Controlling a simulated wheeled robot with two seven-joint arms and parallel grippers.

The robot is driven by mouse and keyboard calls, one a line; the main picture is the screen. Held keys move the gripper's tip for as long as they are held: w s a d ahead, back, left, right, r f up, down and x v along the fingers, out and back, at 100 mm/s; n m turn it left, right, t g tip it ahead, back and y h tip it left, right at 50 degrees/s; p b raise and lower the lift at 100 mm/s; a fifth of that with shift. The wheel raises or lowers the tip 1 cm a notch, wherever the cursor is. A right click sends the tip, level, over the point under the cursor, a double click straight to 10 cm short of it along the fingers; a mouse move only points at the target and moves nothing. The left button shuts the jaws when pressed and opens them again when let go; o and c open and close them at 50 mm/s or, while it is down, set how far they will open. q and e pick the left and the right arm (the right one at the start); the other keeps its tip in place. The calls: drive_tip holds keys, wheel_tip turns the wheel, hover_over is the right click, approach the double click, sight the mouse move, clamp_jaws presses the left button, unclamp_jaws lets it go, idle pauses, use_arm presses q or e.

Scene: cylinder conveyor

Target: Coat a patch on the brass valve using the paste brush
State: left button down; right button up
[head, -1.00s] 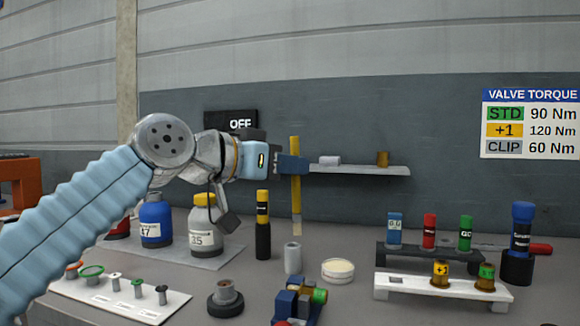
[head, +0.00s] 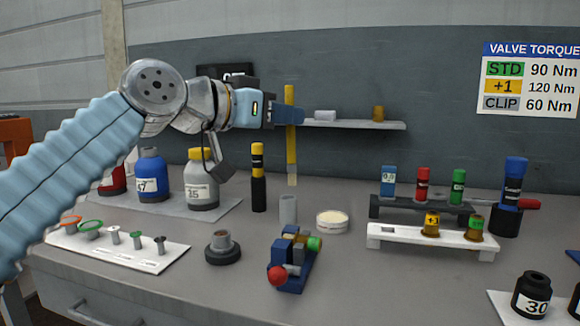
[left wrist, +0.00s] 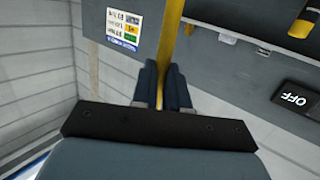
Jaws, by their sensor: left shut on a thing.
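My left gripper (head: 288,115) is shut on the yellow handle of the paste brush (head: 290,140). The brush hangs upright with its pale tip down, appearing just above a grey cup (head: 288,209) in the head view. In the left wrist view the handle (left wrist: 172,35) passes between the dark fingers (left wrist: 160,90). A brass valve (head: 300,241) with a green end lies in a blue vise (head: 291,270) with a red knob. A round dish of cream paste (head: 332,222) stands behind the vise, to its right. My right gripper is not in view.
A shelf (head: 350,124) is on the wall behind the brush. A black-and-yellow marker (head: 258,180) stands left of the cup. A white rack (head: 390,236) and dark rack (head: 385,210) stand right. Bottles and a tray of small parts (head: 150,262) are left.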

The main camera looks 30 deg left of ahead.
sight(288, 155)
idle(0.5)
use_arm(q)
drive_tip(key=shift+g, duration=0.6)
drive_tip(key=shift+w+a+f+b, duration=0.1)
drive_tip(key=shift+w+f+b, duration=0.2)
drive_tip(key=shift+f+b, duration=0.6)
drive_tip(key=shift+w+a+f+b, duration=0.1)
drive_tip(key=shift+w+f+b, duration=0.25)
drive_tip(key=shift+f, duration=1.05)
drive_tip(key=shift+w+f+b, duration=0.25)
drive_tip(key=shift+f+b, duration=0.4)
drive_tip(key=shift+f, duration=0.5)
drive_tip(key=shift+w+a+f+b, duration=0.1)
drive_tip(key=shift+w+f+b, duration=0.05)
drive_tip(key=shift+f+b, duration=0.5)
drive_tip(key=shift+w+f+b, duration=0.15)
drive_tip(key=shift+f+b, duration=0.4)
drive_tip(key=shift+f, duration=0.1)
drive_tip(key=shift+s, duration=0.1)
